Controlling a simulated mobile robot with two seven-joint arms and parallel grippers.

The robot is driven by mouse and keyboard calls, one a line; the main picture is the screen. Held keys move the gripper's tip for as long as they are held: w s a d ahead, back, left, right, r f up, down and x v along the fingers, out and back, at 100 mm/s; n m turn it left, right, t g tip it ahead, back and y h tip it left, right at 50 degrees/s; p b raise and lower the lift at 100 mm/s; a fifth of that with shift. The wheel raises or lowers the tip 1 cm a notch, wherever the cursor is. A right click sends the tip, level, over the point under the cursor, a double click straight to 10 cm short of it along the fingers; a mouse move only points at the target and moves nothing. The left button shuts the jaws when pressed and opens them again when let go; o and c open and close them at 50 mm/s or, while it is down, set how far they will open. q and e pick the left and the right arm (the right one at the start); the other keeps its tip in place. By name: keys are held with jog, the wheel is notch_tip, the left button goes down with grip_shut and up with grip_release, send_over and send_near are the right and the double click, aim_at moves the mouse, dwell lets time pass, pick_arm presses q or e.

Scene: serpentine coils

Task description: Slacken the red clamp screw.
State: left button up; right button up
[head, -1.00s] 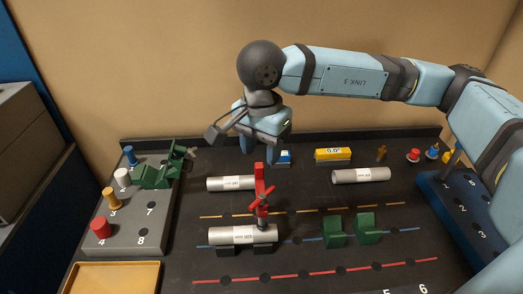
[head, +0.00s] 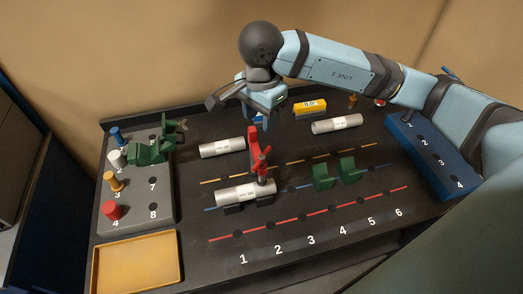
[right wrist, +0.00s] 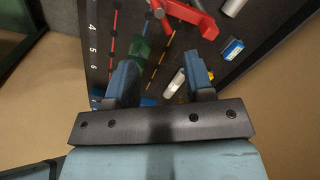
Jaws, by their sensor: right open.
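The red clamp (head: 253,147) stands upright on the front silver tube (head: 232,196), in the middle of the bench. Its red screw with a crossbar handle (head: 264,152) is on its right side. In the right wrist view the red clamp (right wrist: 187,12) shows at the top edge, partly cut off. My right gripper (head: 258,116) hangs behind and above the clamp, apart from it. In the right wrist view my right gripper (right wrist: 160,78) is open, with nothing between its fingers. My left gripper is not in view.
Two loose silver tubes (head: 222,148) (head: 336,124) lie behind. Green blocks (head: 322,177) stand right of the clamp. A grey peg rack (head: 155,200) with a green clamp (head: 150,153) and a yellow tray (head: 137,258) are left. A blue rack (head: 432,155) is right. The numbered front strip looks clear.

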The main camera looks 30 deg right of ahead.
aim_at(262, 157)
notch_tip(262, 157, down, 14)
jog(key=p, duration=0.3)
jog(key=shift+d+r, duration=0.1)
